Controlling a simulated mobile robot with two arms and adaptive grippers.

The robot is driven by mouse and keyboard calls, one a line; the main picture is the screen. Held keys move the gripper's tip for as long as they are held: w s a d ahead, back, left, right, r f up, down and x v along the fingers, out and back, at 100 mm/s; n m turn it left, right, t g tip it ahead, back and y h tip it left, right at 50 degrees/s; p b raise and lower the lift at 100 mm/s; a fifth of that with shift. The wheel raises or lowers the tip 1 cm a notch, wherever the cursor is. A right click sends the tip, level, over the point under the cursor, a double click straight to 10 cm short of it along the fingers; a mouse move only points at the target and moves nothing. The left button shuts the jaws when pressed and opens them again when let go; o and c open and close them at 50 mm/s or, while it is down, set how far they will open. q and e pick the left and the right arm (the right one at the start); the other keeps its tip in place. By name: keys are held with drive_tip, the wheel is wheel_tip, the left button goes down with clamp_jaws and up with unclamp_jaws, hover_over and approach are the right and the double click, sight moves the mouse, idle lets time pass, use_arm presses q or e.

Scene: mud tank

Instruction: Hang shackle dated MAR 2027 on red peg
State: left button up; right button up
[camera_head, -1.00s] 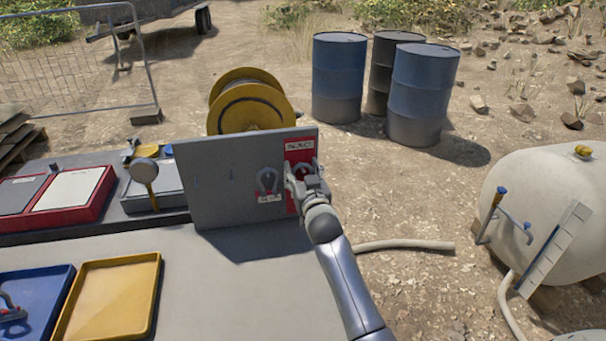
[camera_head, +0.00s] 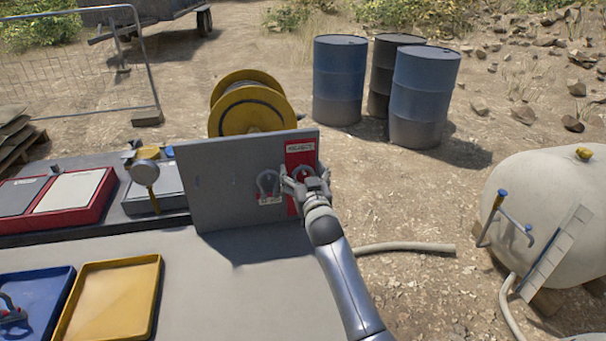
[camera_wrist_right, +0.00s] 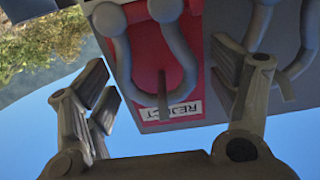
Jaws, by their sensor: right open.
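A grey shackle (camera_wrist_right: 178,45) hangs on a peg in front of the red panel (camera_wrist_right: 150,60) marked REJECT in the right wrist view. The red panel also shows in the head view (camera_head: 301,158), largely behind my right gripper. My right gripper (camera_head: 304,182) is open, its fingers apart on either side of this shackle in the right wrist view (camera_wrist_right: 165,90). A second shackle (camera_head: 267,184) with a pale tag hangs on the grey part of the board, left of the red panel. I cannot read any date.
The upright grey board (camera_head: 222,185) stands on the grey table (camera_head: 215,290). A blue tray (camera_head: 45,290) with a shackle (camera_head: 10,308) and an empty yellow tray (camera_head: 110,300) lie front left. A yellow hose reel (camera_head: 250,105) is behind the board; a pale tank (camera_head: 555,210) stands right.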

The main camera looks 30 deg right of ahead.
drive_tip(key=shift+f, duration=0.1)
drive_tip(key=shift+s+a, duration=0.15)
drive_tip(key=shift+s, duration=0.3)
drive_tip(key=v, duration=1.1)
drive_tip(key=shift+s, duration=0.1)
